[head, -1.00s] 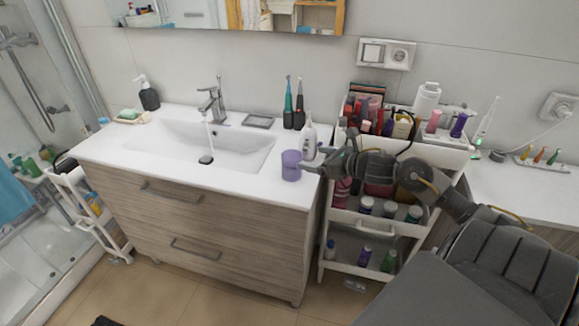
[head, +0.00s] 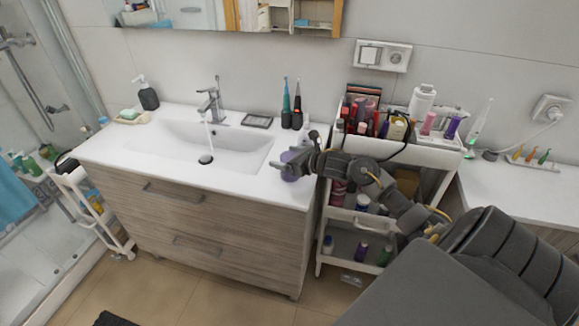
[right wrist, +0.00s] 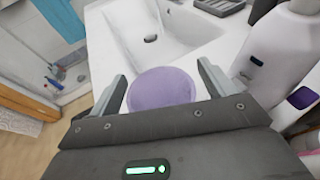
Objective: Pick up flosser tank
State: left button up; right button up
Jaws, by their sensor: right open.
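The flosser tank (head: 288,174) is a translucent purple cup standing on the white counter, right of the sink. My right gripper (head: 272,163) covers part of it in the head view. In the right wrist view the tank shows as a purple disc (right wrist: 162,88) between the two fingers of my right gripper (right wrist: 160,84). The fingers are apart, one on each side of it, and I cannot tell whether they touch it. The white flosser body (right wrist: 284,48) stands right beside it. My left gripper is not in view.
The sink (head: 180,146) with running tap (head: 213,100) lies left of the tank. Two dark toothbrush-like handles (head: 292,112) stand behind. A crowded white cart (head: 434,157) stands to the right, under my arm. The counter's front edge is close to the tank.

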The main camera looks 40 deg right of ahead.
jog(key=shift+w, duration=0.15)
jog(key=c, duration=1.1)
